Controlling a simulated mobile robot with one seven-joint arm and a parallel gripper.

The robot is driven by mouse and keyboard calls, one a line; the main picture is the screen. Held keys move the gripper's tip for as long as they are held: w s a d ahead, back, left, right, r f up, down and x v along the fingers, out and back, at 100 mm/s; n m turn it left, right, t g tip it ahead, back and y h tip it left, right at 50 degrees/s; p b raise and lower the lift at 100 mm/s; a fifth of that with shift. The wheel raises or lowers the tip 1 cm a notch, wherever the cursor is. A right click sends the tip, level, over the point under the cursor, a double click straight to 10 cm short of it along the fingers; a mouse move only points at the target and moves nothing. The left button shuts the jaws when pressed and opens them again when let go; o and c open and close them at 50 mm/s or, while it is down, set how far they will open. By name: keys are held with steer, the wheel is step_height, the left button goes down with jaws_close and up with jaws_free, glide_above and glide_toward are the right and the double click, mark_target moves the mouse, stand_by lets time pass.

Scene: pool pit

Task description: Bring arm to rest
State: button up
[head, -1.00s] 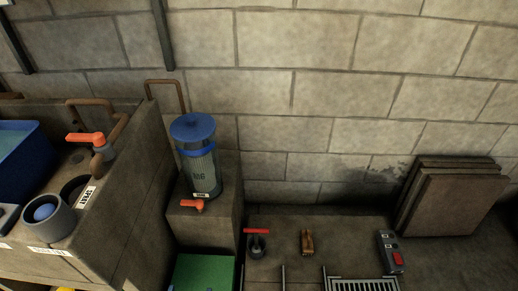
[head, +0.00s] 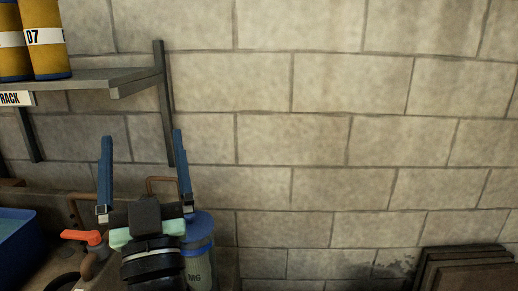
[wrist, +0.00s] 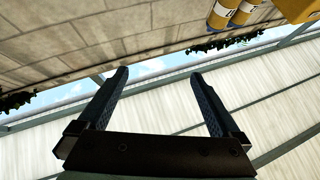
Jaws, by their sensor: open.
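My gripper (head: 142,160) shows at the lower left of the head view, pointing up, with its two blue fingers spread wide and nothing between them. It is in front of the block wall and hides part of the blue-lidded canister (head: 199,225) behind it. In the wrist view my gripper (wrist: 160,85) is also open and empty, and the camera looks up toward the roof and the top of the wall.
A wall shelf (head: 100,79) with yellow cylinders (head: 45,38) is at the upper left, above the gripper. An orange-handled valve (head: 82,237) and a blue tub (head: 20,245) are at the lower left. Brown panels (head: 465,270) lean at the lower right. The space before the wall's middle is clear.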

steer(key=s+d+r+m+t+h, duration=0.35)
steer(key=s+d+r+h, duration=0.55)
steer(key=s+d+r, duration=0.65)
step_height(320, 180, up, 29)
steer(key=w+p, duration=0.2)
steer(key=p, duration=2.6)
steer(key=shift+w+y, duration=0.3)
steer(key=shift+w, duration=0.1)
steer(key=shift+a+f+g, duration=0.1)
steer(key=shift+g, duration=0.15)
